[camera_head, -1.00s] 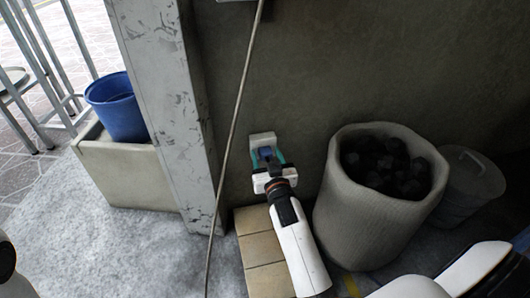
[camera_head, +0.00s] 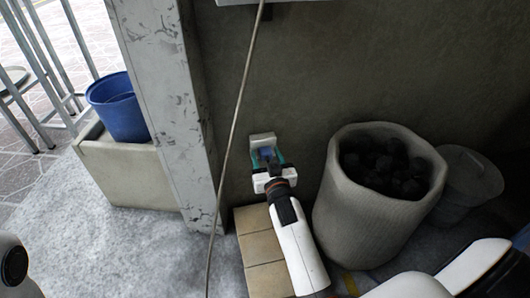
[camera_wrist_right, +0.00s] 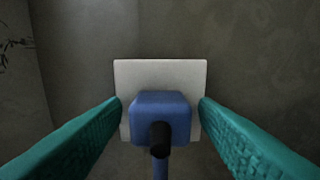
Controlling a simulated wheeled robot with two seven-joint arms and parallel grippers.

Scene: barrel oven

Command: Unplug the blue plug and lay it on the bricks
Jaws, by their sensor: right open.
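The blue plug (camera_wrist_right: 160,112) sits against a white wall socket (camera_wrist_right: 160,72) in the right wrist view, with its cord hanging down. In the head view the plug (camera_head: 266,152) shows small below the socket's top edge (camera_head: 262,138). My right gripper (camera_head: 268,160) is at the plug, and its teal fingers stand open on either side of it. In the right wrist view a gap shows between each finger and the plug. The bricks (camera_head: 262,248) lie below my right gripper, against the wall, partly hidden by my right arm. A piece of my left arm shows at the left edge; its gripper is out of view.
A ribbed pot of dark lumps (camera_head: 365,215) stands close to the right of my right arm. A thin cable (camera_head: 233,130) hangs left of the socket, by a worn pillar (camera_head: 165,100). A blue bucket (camera_head: 120,108) stands farther left.

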